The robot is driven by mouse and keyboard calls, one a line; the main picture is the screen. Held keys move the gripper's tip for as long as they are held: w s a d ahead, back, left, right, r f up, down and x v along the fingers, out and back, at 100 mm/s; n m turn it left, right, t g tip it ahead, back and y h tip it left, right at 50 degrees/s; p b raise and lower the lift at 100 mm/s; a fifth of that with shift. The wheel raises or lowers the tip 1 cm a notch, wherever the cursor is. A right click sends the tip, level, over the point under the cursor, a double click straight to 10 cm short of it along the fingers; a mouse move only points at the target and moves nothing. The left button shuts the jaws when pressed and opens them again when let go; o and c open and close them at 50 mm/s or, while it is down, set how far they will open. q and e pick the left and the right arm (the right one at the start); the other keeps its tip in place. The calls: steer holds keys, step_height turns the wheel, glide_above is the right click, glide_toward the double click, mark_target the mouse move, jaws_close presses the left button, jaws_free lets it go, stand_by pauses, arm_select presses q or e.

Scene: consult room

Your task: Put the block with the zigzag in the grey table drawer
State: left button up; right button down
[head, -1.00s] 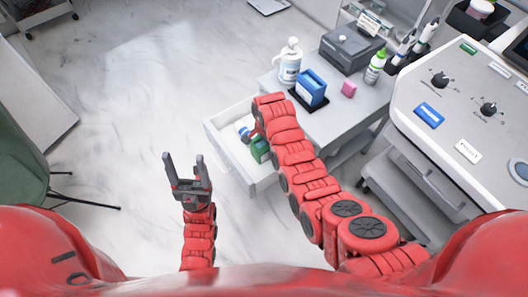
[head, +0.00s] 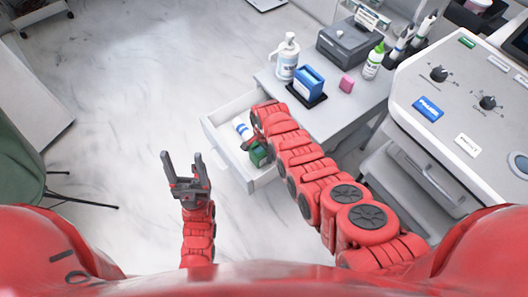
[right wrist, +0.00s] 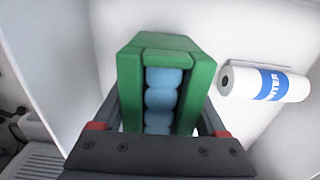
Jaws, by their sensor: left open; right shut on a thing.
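A green block (right wrist: 192,92) with a pale blue bumpy band down its middle is between the fingers of my right gripper (right wrist: 160,128), which is shut on it. I cannot make out a clear zigzag. The block also shows in the head view (head: 259,156), partly hidden by my right arm. It is inside the open grey table drawer (head: 268,178), near its front; whether it touches the drawer floor I cannot tell. My left gripper (head: 184,166) is open and empty, left of the drawer over the floor.
A white roll with a blue label (right wrist: 265,84) lies in the drawer beside the block. On the table top (head: 335,110) stand a pump bottle (head: 285,62), a blue box (head: 309,81), a pink block (head: 346,85) and a green-capped bottle (head: 373,63). A machine panel (head: 455,95) is at right.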

steer(key=shift+f, duration=0.15)
jaws_free()
steer(key=shift+r, duration=0.55)
step_height(320, 180, up, 11)
steer(key=shift+r+p, duration=0.15)
steer(key=shift+p, duration=0.3)
